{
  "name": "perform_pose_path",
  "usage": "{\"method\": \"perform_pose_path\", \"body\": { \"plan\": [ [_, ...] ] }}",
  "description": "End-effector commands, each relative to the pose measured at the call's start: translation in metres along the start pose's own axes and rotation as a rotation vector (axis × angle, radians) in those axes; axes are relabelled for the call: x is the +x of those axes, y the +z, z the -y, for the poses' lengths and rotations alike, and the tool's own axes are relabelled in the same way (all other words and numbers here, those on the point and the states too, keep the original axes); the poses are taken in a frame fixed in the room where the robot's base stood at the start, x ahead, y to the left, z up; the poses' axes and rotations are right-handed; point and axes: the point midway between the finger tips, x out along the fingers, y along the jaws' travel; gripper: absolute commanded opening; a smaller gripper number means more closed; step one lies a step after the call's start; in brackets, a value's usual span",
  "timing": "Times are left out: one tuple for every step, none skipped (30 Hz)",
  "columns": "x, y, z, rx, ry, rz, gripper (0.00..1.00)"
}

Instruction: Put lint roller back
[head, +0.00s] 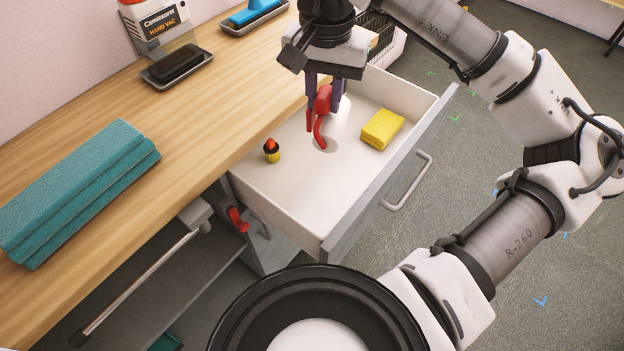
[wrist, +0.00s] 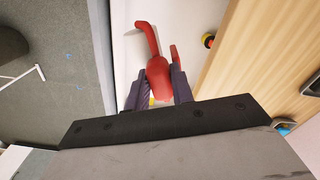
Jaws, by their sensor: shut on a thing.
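The lint roller (head: 321,129) shows as a red, curved handle, with a white cylinder beside it that looks like its roll. My gripper (head: 323,101) points down over the open drawer (head: 300,195) and is shut on the red part. In the wrist view the red handle (wrist: 157,72) sits between the two dark fingers of my gripper (wrist: 157,90), its curved end reaching up the picture. The white cylinder is partly hidden behind the red part and fingers. I cannot tell whether it touches the drawer floor.
The drawer also holds a yellow sponge (head: 382,129) and a small yellow, black and red item (head: 271,150). Teal folded cloths (head: 80,190), a hand vac package (head: 157,25) and a black brush on a tray (head: 178,66) are on the wooden counter (head: 215,110). The drawer's front-left floor is clear.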

Motion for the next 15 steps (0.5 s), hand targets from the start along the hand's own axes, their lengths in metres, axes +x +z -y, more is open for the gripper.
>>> {"method": "perform_pose_path", "body": {
  "plan": [
    [0.005, 0.0, 0.0, 0.0, 0.0, 0.002, 0.02],
    [0.009, 0.0, 0.0, 0.0, 0.001, 0.003, 0.02],
    [0.017, 0.0, -0.001, 0.0, 0.001, 0.004, 0.02],
    [0.024, 0.001, -0.001, 0.0, 0.0, 0.005, 0.02],
    [0.031, 0.001, -0.001, -0.001, 0.0, 0.005, 0.02],
    [0.042, 0.001, -0.001, 0.0, -0.001, 0.006, 0.02],
    [0.05, 0.001, -0.001, -0.001, 0.0, 0.006, 0.02],
    [0.058, 0.002, 0.0, -0.002, -0.001, 0.006, 0.02],
    [0.069, 0.001, 0.0, -0.001, -0.002, 0.006, 0.02],
    [0.077, 0.001, 0.0, -0.001, -0.002, 0.007, 0.02],
    [0.085, 0.002, 0.0, -0.001, -0.001, 0.006, 0.02],
    [0.096, 0.001, 0.0, 0.0, -0.002, 0.006, 0.02],
    [0.104, 0.001, 0.0, 0.001, -0.002, 0.006, 0.02],
    [0.111, 0.002, 0.0, 0.0, -0.003, 0.007, 0.02],
    [0.12, 0.001, 0.0, 0.0, -0.002, 0.005, 0.02]
  ]
}}
